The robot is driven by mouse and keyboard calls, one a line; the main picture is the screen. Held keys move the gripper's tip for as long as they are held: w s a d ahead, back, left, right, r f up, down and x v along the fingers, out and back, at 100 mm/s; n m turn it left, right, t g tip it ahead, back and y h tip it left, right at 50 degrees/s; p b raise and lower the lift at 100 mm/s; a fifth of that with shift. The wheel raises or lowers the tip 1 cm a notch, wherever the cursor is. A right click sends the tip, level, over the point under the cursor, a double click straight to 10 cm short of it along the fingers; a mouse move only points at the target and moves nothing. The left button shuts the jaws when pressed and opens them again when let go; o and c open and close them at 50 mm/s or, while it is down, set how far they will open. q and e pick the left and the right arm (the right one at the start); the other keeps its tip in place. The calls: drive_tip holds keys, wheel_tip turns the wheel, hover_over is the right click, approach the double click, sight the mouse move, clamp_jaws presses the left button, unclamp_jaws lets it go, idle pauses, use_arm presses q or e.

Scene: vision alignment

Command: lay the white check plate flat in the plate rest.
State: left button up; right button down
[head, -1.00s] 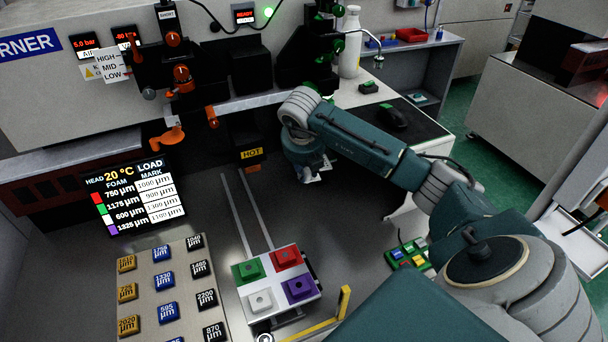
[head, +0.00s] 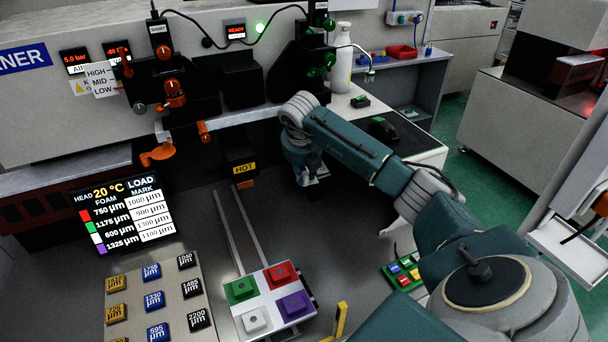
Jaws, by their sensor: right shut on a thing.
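My right gripper (head: 312,179) points down at the dark recess beneath the machine, right of the HOT label. It is small and partly hidden by its own wrist. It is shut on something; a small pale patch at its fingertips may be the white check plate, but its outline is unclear. I cannot make out the plate rest for certain. My left gripper is not in view.
A white carrier (head: 263,281) with red, green, white and purple pads sits on two rails (head: 246,228). A tray (head: 190,290) of labelled blocks and a lit screen (head: 124,213) are at left. A button box (head: 404,272) and yellow bracket (head: 340,322) are at right.

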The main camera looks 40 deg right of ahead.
drive_tip(key=shift+w+a+f, duration=0.1)
drive_tip(key=shift+a+f, duration=0.15)
idle(0.6)
drive_tip(key=shift+a+f+b, duration=0.1)
drive_tip(key=shift+f+b, duration=0.3)
drive_tip(key=shift+f, duration=0.25)
idle(0.5)
drive_tip(key=c, duration=1.7)
unclamp_jaws()
drive_tip(key=shift+c, duration=0.2)
drive_tip(key=shift+o, duration=1.4)
drive_tip(key=shift+w, duration=0.1)
drive_tip(key=shift+r, duration=0.3)
drive_tip(key=v, duration=1.1)
drive_tip(key=shift+r, duration=0.2)
